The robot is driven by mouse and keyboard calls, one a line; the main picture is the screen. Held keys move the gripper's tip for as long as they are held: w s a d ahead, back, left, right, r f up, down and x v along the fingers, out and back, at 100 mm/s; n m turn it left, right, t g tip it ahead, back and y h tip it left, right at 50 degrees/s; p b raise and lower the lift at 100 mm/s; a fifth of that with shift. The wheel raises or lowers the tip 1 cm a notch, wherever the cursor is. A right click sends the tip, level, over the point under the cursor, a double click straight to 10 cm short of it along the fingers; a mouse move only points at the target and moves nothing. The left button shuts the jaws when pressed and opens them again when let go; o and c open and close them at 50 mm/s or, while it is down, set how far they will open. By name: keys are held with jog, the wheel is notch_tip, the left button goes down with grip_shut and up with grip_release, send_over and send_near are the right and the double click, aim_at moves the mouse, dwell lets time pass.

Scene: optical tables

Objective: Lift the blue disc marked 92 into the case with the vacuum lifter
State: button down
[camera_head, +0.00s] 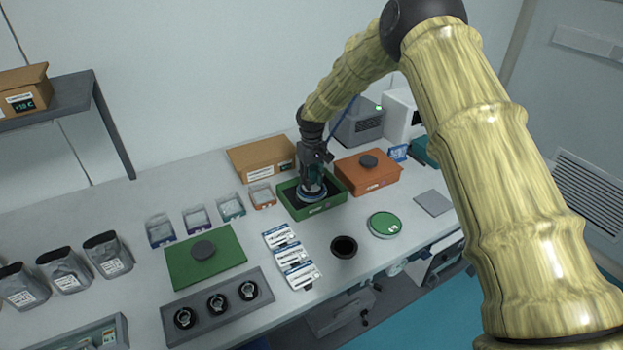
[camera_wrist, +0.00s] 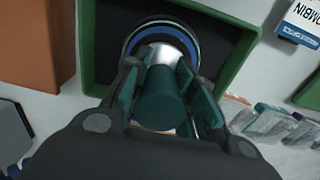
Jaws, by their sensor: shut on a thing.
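My gripper (camera_head: 316,172) is shut on the vacuum lifter, whose teal handle (camera_wrist: 160,103) stands between the fingers in the wrist view. Below the lifter is the blue disc (camera_head: 312,195), which also shows as a blue ring around the lifter's foot in the wrist view (camera_wrist: 131,42). The disc is inside the outline of the open green case (camera_head: 322,209), over its dark lining; the case wall also shows in the wrist view (camera_wrist: 238,75). I cannot tell whether the disc rests on the lining or hangs just above it. Its number is not readable.
An orange case (camera_head: 382,180) with a dark knob stands right of the green case, a cardboard box (camera_head: 262,158) behind it. A green lid (camera_head: 186,268), white packets (camera_head: 290,254), a black round holder (camera_head: 344,247) and a green disc (camera_head: 383,224) lie in front.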

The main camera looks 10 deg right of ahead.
jog(key=shift+f, duration=0.3)
dwell(0.6)
jog(key=c, duration=1.1)
grip_release()
